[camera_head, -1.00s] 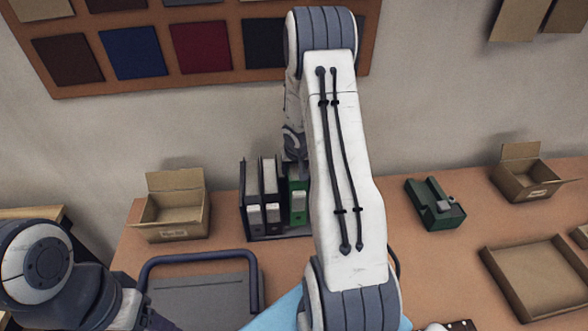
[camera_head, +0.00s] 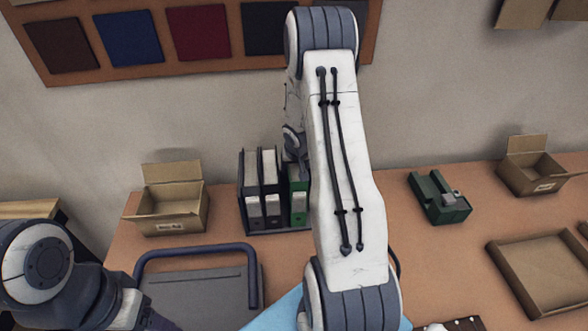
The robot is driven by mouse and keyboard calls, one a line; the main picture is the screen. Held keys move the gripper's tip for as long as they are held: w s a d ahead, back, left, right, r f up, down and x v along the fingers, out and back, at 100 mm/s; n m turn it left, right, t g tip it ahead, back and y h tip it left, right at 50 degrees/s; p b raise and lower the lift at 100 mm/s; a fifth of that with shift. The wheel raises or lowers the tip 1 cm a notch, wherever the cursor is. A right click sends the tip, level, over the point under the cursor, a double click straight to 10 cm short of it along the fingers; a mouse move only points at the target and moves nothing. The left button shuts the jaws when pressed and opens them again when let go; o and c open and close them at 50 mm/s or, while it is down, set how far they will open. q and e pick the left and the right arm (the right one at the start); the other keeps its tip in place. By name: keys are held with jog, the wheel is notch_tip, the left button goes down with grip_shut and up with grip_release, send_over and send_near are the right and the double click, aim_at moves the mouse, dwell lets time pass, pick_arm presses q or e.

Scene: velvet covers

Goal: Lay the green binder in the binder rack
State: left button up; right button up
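The green binder (camera_head: 299,207) stands upright at the right end of the binder rack (camera_head: 283,229), beside two dark binders (camera_head: 263,190) with pale labels. My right arm crosses the middle of the view and hides the binder's right side and the rack's right end. My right gripper (camera_head: 303,166) is at the top of the green binder. Its fingertips are mostly hidden, so I cannot tell whether they grip it. My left arm shows at the lower left; its gripper is out of view.
An open cardboard box (camera_head: 172,213) stands left of the rack. A grey case with a dark handle (camera_head: 200,290) lies in front. A green device (camera_head: 440,198), another box (camera_head: 533,170) and a shallow tray (camera_head: 545,270) are on the right. Bare table lies right of my arm.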

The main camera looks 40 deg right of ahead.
jog(key=o, duration=0.3)
jog(key=p+v, duration=0.5)
jog(key=v, duration=0.5)
jog(key=shift+s+r+p, duration=0.1)
jog(key=shift+r+p, duration=0.15)
jog(key=shift+p, duration=0.1)
